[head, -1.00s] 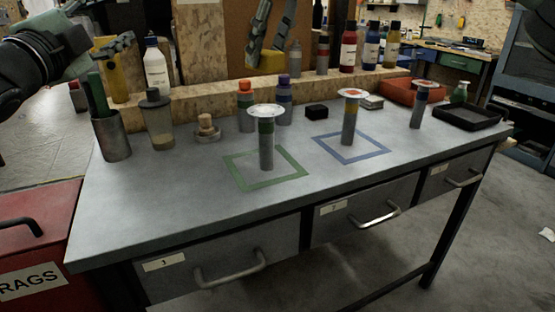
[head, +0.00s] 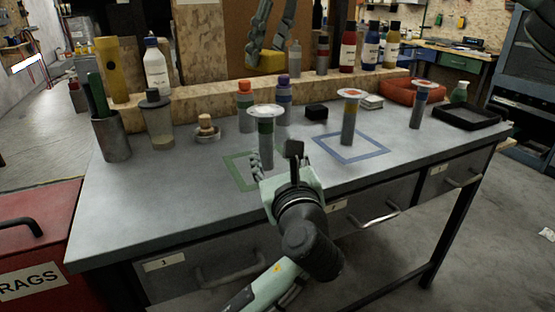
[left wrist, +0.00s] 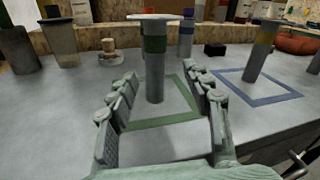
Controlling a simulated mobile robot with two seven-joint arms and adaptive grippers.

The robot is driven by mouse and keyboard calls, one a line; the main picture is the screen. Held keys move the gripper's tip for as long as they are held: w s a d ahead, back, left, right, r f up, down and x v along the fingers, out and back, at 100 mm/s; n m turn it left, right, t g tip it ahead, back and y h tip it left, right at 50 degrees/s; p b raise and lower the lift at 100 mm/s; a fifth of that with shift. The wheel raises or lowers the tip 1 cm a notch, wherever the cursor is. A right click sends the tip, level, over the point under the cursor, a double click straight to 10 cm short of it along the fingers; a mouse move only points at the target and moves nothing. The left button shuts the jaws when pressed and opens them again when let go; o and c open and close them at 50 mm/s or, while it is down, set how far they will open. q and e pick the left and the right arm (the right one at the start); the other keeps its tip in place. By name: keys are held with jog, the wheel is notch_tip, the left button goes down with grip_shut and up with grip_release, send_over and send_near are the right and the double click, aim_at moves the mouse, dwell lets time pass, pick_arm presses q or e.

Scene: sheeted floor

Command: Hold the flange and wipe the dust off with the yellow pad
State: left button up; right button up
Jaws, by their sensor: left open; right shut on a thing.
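A flange with a pale disc on a grey stem with a green band (head: 266,147) stands upright in a green square outline. In the left wrist view the green-banded flange (left wrist: 154,75) stands ahead, between the lines of my fingers. My left gripper (head: 275,158) is open and empty just in front of it, with its fingers pointing at the stem. A second flange, yellow-banded (head: 348,128), stands in a blue square outline. A third flange, blue-banded (head: 418,112), stands further right. My right gripper (head: 268,45) hangs at the back, shut on the yellow pad (head: 265,70).
Behind the flanges are orange-capped (head: 246,108) and purple-capped (head: 284,100) bottles and a small black box (head: 316,111). A grey cup (head: 111,138), a jar (head: 160,125) and a wooden-topped piece (head: 207,130) stand left. A black tray (head: 468,117) lies right. The front left bench is clear.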

aim_at(262, 133)
pick_arm(q)
jog(key=shift+s+d+f+m+y, duration=0.15)
jog(key=shift+s+f+m+y, duration=0.25)
jog(key=shift+m+y, duration=0.25)
jog(key=shift+w, duration=0.15)
jog(key=x, duration=1.1)
jog(key=shift+w+a+r, duration=0.1)
jog(key=shift+w+a, duration=0.15)
jog(key=shift+w, duration=0.05)
jog(key=shift+c, duration=0.6)
grip_shut()
